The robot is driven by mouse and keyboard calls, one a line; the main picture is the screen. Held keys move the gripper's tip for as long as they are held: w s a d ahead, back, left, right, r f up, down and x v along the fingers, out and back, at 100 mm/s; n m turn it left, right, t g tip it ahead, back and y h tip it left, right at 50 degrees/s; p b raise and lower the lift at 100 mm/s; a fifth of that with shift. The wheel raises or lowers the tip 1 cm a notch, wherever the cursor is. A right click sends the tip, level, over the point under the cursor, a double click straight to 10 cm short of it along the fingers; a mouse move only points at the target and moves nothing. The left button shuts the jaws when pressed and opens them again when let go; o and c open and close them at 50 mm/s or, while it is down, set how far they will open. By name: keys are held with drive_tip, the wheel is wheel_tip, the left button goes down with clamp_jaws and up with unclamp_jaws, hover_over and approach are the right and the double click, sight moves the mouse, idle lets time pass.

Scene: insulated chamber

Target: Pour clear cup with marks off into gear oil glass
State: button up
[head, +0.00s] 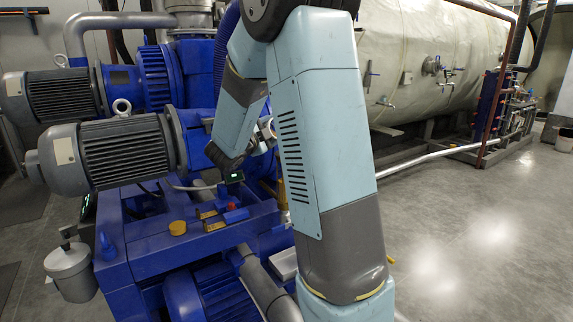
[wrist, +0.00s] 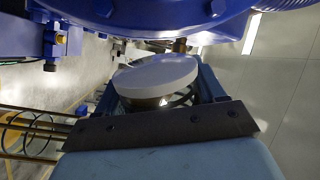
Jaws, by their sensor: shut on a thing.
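My gripper (head: 264,132) is partly hidden behind my arm in the head view, close to the blue pump machine. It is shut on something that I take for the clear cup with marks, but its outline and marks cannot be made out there. In the wrist view a pale round disc (wrist: 156,75) lies tilted just beyond a dark plate. I cannot tell whether it is part of the cup. I cannot make out the gear oil glass for sure in either view.
The blue machine (head: 120,245) with two grey motors (head: 125,152) fills the left. A pale tank (head: 430,60) stands behind. The floor at right (head: 480,240) is clear.

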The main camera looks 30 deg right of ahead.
drive_tip(key=shift+r+m+p, duration=0.35)
drive_tip(key=shift+m+p, duration=0.1)
drive_tip(key=shift+m, duration=0.25)
idle(1.1)
drive_tip(key=shift+s+d+r+m+h+p, duration=0.1)
drive_tip(key=shift+s+r+m+h+p, duration=0.15)
drive_tip(key=shift+r+m, duration=0.3)
drive_tip(key=shift+s+d+r+m+h+p, duration=0.15)
drive_tip(key=shift+s+r+m+p, duration=0.2)
drive_tip(key=shift+r, duration=0.25)
idle(1.1)
drive_tip(key=shift+s+r+m+p, duration=0.2)
drive_tip(key=shift+r+m+p, duration=0.25)
drive_tip(key=shift+m, duration=0.55)
idle(1.2)
drive_tip(key=shift+w+f+n, duration=0.2)
drive_tip(key=shift+f+n, duration=0.15)
drive_tip(key=shift+n, duration=0.35)
drive_tip(key=f+n, duration=0.1)
drive_tip(key=w+f+n, duration=0.1)
drive_tip(key=f, duration=0.1)
drive_tip(key=shift+w+a+n+y, duration=0.15)
drive_tip(key=shift+a+n+y, duration=0.15)
drive_tip(key=shift+n, duration=0.1)
drive_tip(key=shift+w+n, duration=0.1)
drive_tip(key=shift+n, duration=0.2)
drive_tip(key=shift+s, duration=0.2)
drive_tip(key=shift+w+f, duration=0.1)
